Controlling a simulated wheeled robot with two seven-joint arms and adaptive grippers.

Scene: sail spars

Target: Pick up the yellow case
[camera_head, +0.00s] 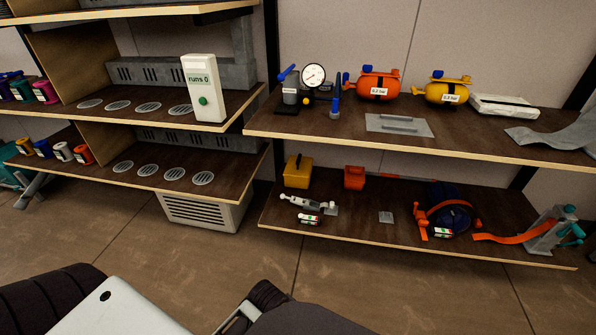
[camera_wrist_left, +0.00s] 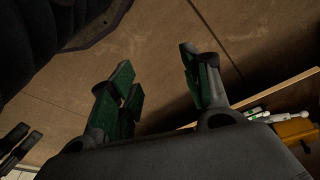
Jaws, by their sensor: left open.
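The yellow case (camera_head: 298,171) stands upright at the left end of the lower right shelf (camera_head: 350,235) in the head view. In the left wrist view a yellow-orange part (camera_wrist_left: 297,129), apparently this case, shows at the right edge, partly cut off. My left gripper (camera_wrist_left: 158,72) is open and empty, its green-padded fingers apart over bare floor, away from the case. In the head view it cannot be made out clearly. Dark parallel bars (camera_wrist_left: 18,147) at the left edge of the left wrist view may be my right gripper; their state is unclear.
An orange bin (camera_head: 354,177) stands right of the case. A white hand tool (camera_head: 303,203) lies in front of it near the shelf edge. The upper shelf (camera_head: 460,147) overhangs with tanks and a gauge. A white vented box (camera_head: 200,210) is at left; floor before the shelf is clear.

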